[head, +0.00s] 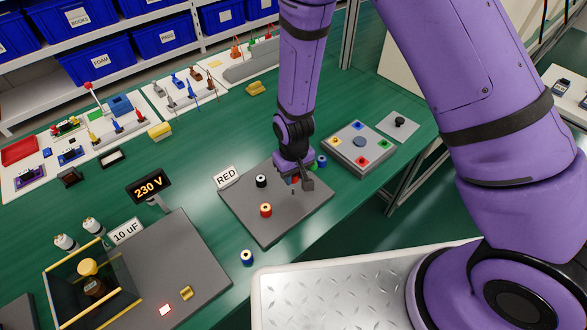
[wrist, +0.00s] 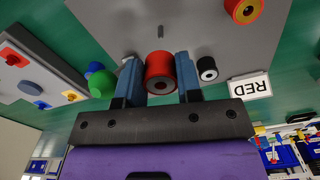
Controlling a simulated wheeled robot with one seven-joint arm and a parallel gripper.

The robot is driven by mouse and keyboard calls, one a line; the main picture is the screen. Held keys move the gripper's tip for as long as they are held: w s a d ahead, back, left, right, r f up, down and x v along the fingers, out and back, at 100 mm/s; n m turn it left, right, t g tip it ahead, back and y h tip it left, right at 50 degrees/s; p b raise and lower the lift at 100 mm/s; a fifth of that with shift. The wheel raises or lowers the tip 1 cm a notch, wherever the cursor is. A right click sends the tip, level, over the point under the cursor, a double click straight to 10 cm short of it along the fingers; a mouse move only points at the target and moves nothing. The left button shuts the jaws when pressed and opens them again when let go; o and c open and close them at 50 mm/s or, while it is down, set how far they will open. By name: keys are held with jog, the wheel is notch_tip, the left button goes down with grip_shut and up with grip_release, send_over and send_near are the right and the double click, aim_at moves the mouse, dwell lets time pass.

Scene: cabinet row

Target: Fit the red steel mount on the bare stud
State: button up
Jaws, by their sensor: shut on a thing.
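My gripper (wrist: 158,80) is shut on a red mount (wrist: 161,72), a short red cylinder with a dark, hollow end, held between the two blue fingers. In the head view my gripper (head: 296,181) is over the right part of the grey plate (head: 245,213) beside the RED sign (head: 227,177). A bare stud (wrist: 160,32) stands up from the plate, apart from the held mount in the wrist view. Whether the mount's lower end touches the plate is hidden.
On the plate stand a black mount (head: 261,180) and a red mount with a yellow top (head: 266,209). Green and blue mounts (wrist: 100,82) are close beside my gripper. A coloured-button box (head: 360,145) is at right; a blue mount (head: 247,257) lies in front.

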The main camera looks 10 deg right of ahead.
aim_at(293, 190)
jog(key=shift+f, duration=1.65)
jog(key=shift+f, duration=1.9)
jog(key=o, duration=1)
jog(key=shift+r, duration=0.15)
notch_tip(293, 190, up, 11)
jog(key=shift+f, duration=0.2)
dwell(0.4)
